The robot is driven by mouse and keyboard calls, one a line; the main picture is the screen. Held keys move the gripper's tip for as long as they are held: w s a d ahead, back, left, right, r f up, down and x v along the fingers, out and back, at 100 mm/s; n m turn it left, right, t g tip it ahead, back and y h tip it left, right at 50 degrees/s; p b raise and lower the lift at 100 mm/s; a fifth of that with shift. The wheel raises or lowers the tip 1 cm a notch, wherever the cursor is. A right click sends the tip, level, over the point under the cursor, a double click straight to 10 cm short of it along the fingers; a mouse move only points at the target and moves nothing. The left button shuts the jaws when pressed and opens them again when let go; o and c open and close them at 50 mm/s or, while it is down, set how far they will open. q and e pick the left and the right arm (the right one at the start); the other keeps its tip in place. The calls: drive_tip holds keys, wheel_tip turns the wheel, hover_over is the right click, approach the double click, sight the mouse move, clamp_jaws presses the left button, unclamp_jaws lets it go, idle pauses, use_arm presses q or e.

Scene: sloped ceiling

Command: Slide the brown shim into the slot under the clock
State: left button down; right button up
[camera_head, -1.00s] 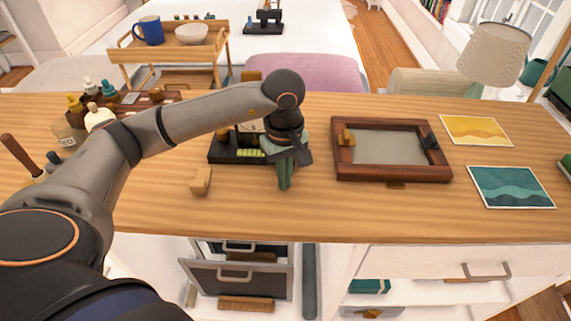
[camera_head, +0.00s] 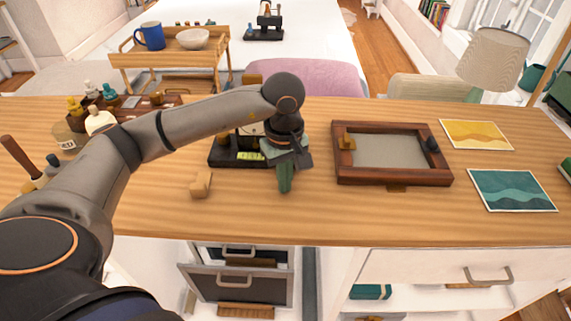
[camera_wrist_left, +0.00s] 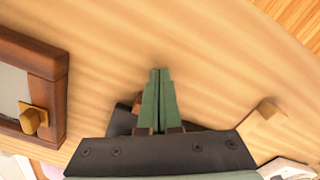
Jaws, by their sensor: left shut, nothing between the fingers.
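My left gripper (camera_head: 286,182) is shut and empty, its green fingers together above the table just in front of a black base (camera_head: 225,157). The fingers (camera_wrist_left: 160,100) also show closed in the left wrist view. The black base holds a yellow-green part, and my arm and gripper hide much of it. I cannot make out a clock or its slot. A tan block (camera_head: 201,184) lies left of the gripper. My right gripper is not in view.
The dark wooden frame (camera_head: 338,172) lies right of the gripper, with two art prints (camera_head: 476,134) (camera_head: 510,189) beyond it. Bottles (camera_head: 101,119) stand at the left. The wooden tabletop (camera_head: 330,215) is clear along its front. Drawers (camera_head: 235,282) stand open below.

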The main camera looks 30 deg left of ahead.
use_arm(q)
drive_tip(key=shift+s+d+r+p, duration=0.2)
drive_tip(key=shift+d+r+p, duration=0.05)
drive_tip(key=shift+p, duration=0.25)
drive_tip(key=shift+s+d+r+p, duration=0.15)
drive_tip(key=shift+s+r+p, duration=0.15)
drive_tip(key=shift+r+p, duration=0.45)
drive_tip(key=shift+s+d+r+p, duration=0.2)
drive_tip(key=shift+s+r+p, duration=0.15)
drive_tip(key=shift+r, duration=0.7)
drive_tip(key=shift+s+d+r+p, duration=0.15)
drive_tip(key=shift+s+r+p, duration=0.15)
drive_tip(key=shift+r+p, duration=0.45)
drive_tip(key=shift+r, duration=0.1)
